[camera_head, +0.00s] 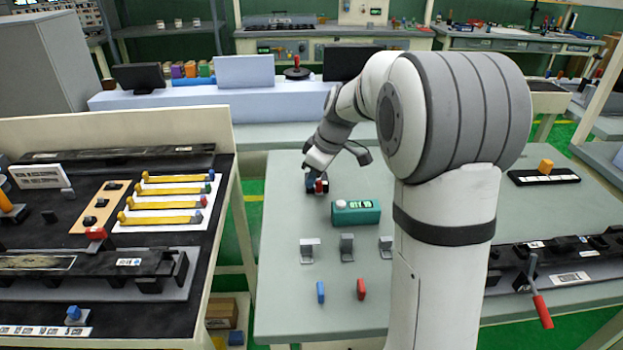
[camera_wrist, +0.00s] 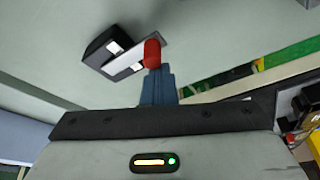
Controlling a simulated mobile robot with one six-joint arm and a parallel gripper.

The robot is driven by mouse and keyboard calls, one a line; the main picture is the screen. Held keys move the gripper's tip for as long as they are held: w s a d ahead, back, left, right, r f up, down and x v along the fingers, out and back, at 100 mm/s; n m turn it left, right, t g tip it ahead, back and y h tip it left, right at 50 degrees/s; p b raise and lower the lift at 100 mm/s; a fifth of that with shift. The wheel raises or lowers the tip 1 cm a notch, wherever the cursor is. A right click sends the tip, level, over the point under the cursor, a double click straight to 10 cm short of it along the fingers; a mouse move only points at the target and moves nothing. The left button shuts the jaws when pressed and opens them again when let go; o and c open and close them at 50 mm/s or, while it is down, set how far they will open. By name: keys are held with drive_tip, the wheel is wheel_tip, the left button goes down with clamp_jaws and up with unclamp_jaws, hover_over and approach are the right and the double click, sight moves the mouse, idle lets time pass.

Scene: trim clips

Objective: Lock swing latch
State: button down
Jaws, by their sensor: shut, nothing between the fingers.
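The swing latch (camera_wrist: 104,45) appears in the wrist view as a dark block with a pale grey bar and a red rounded knob (camera_wrist: 152,52) at the bar's near end. My gripper (camera_wrist: 157,72) has its blue fingers shut together and empty. Their tips are right at the red knob; I cannot tell whether they touch it. In the head view my gripper (camera_head: 312,184) is low over the left part of the grey-green table, and the red knob (camera_head: 319,186) shows beside the fingers. The gripper hides most of the latch there.
A teal box with a display (camera_head: 356,212) stands just right of the gripper. Several grey metal brackets (camera_head: 347,247), a blue clip (camera_head: 320,292) and a red clip (camera_head: 361,289) are nearer. A red-handled lever (camera_head: 541,309) is at right. The table's front-left is clear.

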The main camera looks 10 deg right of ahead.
drive_tip(key=shift+f, duration=0.1)
idle(0.3)
drive_tip(key=shift+a, duration=0.4)
drive_tip(key=a, duration=0.1)
drive_tip(key=w+a, duration=0.1)
drive_tip(key=a, duration=0.1)
drive_tip(key=w+v, duration=0.2)
drive_tip(key=v, duration=0.8)
drive_tip(key=shift+s+d+p, duration=0.25)
drive_tip(key=shift+s+p, duration=0.1)
drive_tip(key=shift+s, duration=0.1)
drive_tip(key=s+d+f+m+h+p, duration=0.1)
drive_tip(key=s+m+p, duration=0.2)
drive_tip(key=s, duration=1.1)
drive_tip(key=s+d+f+m+h+p, duration=0.1)
drive_tip(key=s+m, duration=0.6)
drive_tip(key=s, duration=0.7)
drive_tip(key=shift+d+f+m+h+p, duration=0.3)
drive_tip(key=shift+h+p, duration=0.2)
drive_tip(key=shift+p, duration=0.45)
